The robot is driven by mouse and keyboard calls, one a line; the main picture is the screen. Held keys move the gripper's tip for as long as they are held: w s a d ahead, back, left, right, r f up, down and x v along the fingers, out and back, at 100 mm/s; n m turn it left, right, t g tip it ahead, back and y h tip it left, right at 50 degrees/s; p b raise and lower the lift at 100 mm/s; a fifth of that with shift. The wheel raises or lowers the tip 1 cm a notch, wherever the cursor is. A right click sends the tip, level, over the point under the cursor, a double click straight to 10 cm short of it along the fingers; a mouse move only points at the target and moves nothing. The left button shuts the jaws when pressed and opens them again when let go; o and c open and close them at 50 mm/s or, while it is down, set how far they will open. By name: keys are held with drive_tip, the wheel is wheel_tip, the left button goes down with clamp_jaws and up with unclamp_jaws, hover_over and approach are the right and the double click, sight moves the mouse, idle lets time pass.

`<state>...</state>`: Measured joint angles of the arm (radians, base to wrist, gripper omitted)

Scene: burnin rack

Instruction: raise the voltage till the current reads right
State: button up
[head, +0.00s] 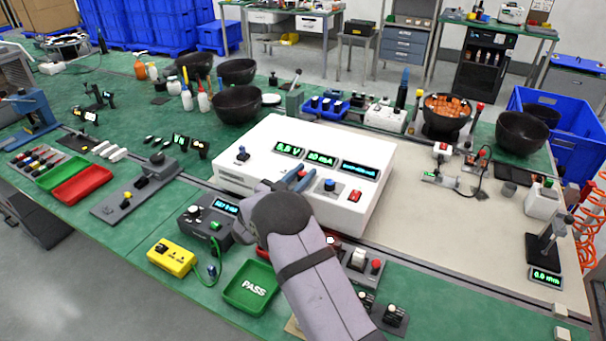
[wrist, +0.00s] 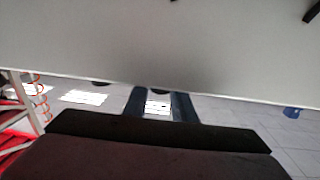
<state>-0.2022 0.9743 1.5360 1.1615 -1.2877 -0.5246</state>
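The white power supply box (head: 262,140) sits on the bench in the middle of the head view. Its sloped top carries a voltage display (head: 288,149) that seems to read a few volts, a current display (head: 320,159) that seems to read 10 mA, and a wider display (head: 359,169) too small to read. My gripper (head: 294,181) is over the panel's front, near a partly hidden red knob (head: 302,174). In the wrist view its fingers (wrist: 158,105) are apart with nothing between them.
A dark meter box (head: 205,219), a yellow box (head: 171,257) and a green PASS tray (head: 250,287) lie in front of the supply. Black bowls (head: 237,104) and a blue tray (head: 325,107) stand behind. The beige mat (head: 430,225) at right has open room.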

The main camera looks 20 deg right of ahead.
sight(299, 176)
drive_tip(key=shift+o, duration=0.2)
drive_tip(key=shift+m+g+h+b, duration=0.7)
drive_tip(key=shift+m+g+b, duration=0.2)
drive_tip(key=shift+g+b, duration=0.1)
drive_tip(key=shift+r+m+g+h+b, duration=0.1)
drive_tip(key=shift+m+g+h+b, duration=0.45)
drive_tip(key=shift+g, duration=0.45)
drive_tip(key=o, duration=1)
drive_tip(key=shift+s+a, duration=0.1)
drive_tip(key=shift+p+v, duration=0.45)
drive_tip(key=shift+v, duration=3.15)
